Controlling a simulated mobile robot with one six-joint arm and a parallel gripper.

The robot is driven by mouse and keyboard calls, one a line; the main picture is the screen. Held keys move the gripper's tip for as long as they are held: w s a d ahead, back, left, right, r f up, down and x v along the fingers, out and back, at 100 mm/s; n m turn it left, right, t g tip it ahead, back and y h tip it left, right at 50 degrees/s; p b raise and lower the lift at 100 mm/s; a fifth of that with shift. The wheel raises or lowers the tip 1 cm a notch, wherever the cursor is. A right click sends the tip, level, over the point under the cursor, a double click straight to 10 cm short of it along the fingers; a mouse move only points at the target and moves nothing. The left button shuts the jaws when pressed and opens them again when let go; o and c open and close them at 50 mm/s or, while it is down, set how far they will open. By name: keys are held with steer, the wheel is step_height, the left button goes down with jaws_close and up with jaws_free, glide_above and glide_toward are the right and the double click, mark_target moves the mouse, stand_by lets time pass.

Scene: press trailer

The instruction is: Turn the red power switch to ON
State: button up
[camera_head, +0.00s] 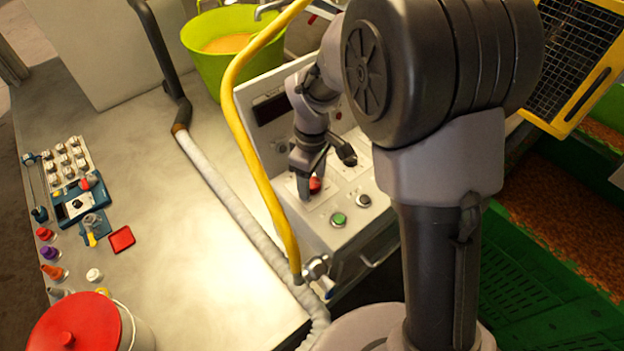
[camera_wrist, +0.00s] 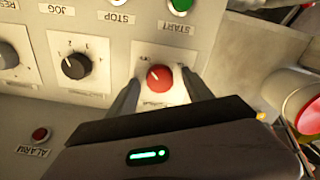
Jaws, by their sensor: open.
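The red power switch (camera_wrist: 160,78) is a round red knob with a pale pointer line on a white plate of the grey control panel (camera_head: 337,235). In the wrist view the pointer slants up and to the left, and a small label above the knob is too blurred to read fully. In the head view the red switch (camera_head: 315,185) shows just beside the fingertips. My gripper (camera_wrist: 162,92) is open, with one finger on each side of the knob. I cannot tell whether either finger touches it.
The panel also has a black selector knob (camera_wrist: 75,66), a red alarm lamp (camera_wrist: 41,134) and a green start button (camera_head: 339,219). A yellow hose (camera_head: 262,175) arches in front of the panel's left side. A green bucket (camera_head: 205,62) stands behind. The table's middle is clear.

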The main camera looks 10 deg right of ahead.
jaws_close()
stand_by(0.4)
steer(key=m, duration=0.5)
steer(key=m+b, duration=0.1)
steer(key=m, duration=0.3)
steer(key=shift+m, duration=0.3)
steer(key=m+b, duration=0.1)
steer(key=m, duration=0.3)
steer(key=shift+m+b, duration=0.6)
steer(key=shift+m, duration=1.4)
